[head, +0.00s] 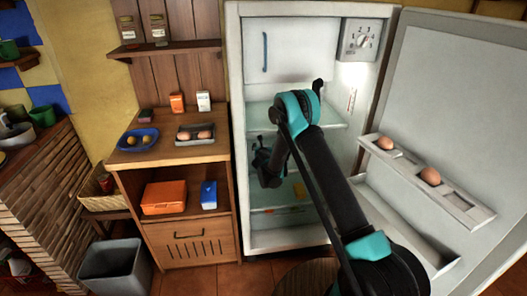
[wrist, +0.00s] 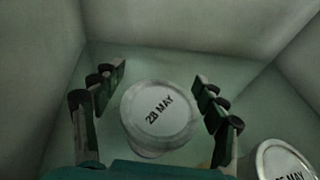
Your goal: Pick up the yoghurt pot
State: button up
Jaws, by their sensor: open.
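In the wrist view, a yoghurt pot (wrist: 158,112) with a pale round lid marked "28 MAY" stands upright on a greenish shelf. My gripper (wrist: 160,88) is open, with one finger on each side of this pot and gaps between fingers and lid. A second pot (wrist: 283,160) with a similar lid, its date partly cut off, stands at the lower right, outside the fingers. In the head view my gripper (head: 262,160) reaches inside the open fridge (head: 236,100); the pots cannot be made out there.
The fridge walls (wrist: 200,22) close in behind and beside the pots. The fridge door (head: 455,90) stands open at right, its door shelf (head: 445,198) holding eggs (head: 430,176). A wooden cabinet (head: 190,237) stands left of the fridge, with a grey bin (head: 115,265) beside it.

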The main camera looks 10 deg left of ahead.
jog(key=c, duration=1.4)
jog(key=shift+c, duration=0.7)
jog(key=shift+r, duration=0.15)
